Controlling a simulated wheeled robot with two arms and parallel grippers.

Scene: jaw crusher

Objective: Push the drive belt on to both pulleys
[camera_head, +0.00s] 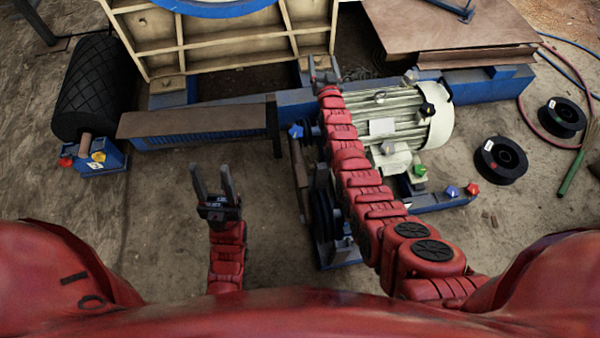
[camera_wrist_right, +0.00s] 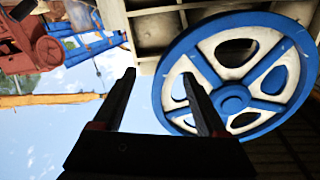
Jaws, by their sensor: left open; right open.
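The large blue and white spoked wheel (camera_wrist_right: 232,98) fills the right of the right wrist view; its rim (camera_head: 215,8) is cut off at the top of the head view. A dark grooved wheel (camera_head: 323,212), apparently the small pulley, sits beside the motor (camera_head: 385,120), partly behind my right arm. I cannot make out the drive belt for certain. My right gripper (camera_head: 322,72) is open and empty, reaching to the crusher frame; its fingers (camera_wrist_right: 158,88) point up beside the large wheel's left edge. My left gripper (camera_head: 212,182) is open and empty over bare ground.
A cream ribbed frame (camera_head: 220,45) stands at the back on blue beams (camera_head: 480,88). A brown plate (camera_head: 195,118) lies in front. A black roller (camera_head: 93,85) is at left, two black spools (camera_head: 501,160) at right. Ground at front left is clear.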

